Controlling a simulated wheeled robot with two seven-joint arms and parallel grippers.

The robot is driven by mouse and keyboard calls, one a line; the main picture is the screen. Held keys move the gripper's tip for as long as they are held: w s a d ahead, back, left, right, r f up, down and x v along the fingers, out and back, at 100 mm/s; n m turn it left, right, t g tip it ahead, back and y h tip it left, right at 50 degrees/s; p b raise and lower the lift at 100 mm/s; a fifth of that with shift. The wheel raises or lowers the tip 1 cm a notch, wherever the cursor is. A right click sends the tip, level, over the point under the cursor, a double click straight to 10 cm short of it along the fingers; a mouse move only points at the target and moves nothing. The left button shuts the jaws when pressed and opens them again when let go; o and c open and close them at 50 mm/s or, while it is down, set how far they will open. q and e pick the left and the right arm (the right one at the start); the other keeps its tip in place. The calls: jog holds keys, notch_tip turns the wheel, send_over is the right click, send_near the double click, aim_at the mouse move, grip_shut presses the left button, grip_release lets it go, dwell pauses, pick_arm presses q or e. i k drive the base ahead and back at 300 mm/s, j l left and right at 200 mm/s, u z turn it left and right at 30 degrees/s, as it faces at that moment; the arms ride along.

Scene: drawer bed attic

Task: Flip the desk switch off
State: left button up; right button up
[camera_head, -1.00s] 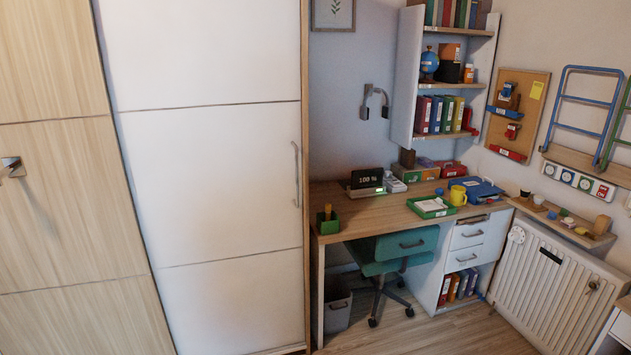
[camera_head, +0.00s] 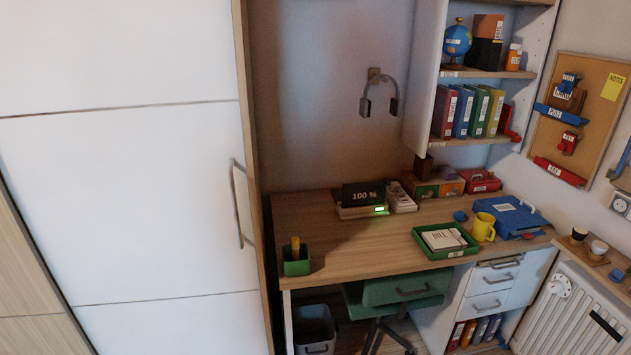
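The wooden desk (camera_head: 340,231) stands against the back wall, right of the white wardrobe door. A dark display (camera_head: 363,195) reading "100 %" stands on a small base at the back of the desk. A small green-lit part (camera_head: 380,209), which may be the switch, glows at the right end of that base. A white block like a power strip (camera_head: 401,197) lies just right of it; its details are too small to tell. Neither of my grippers is in view.
A green tray (camera_head: 460,252) with a paper, a yellow mug (camera_head: 483,227) and a blue case (camera_head: 512,218) stand on the desk's right. A green pen cup (camera_head: 297,262) is at its left front. A teal chair (camera_head: 392,286) is tucked under. The desk's left middle is clear.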

aim_at(404, 199)
jog(key=l+z, duration=0.1)
jog(key=l, duration=0.6)
jog(key=i+l+z, duration=0.15)
jog(key=l, duration=0.5)
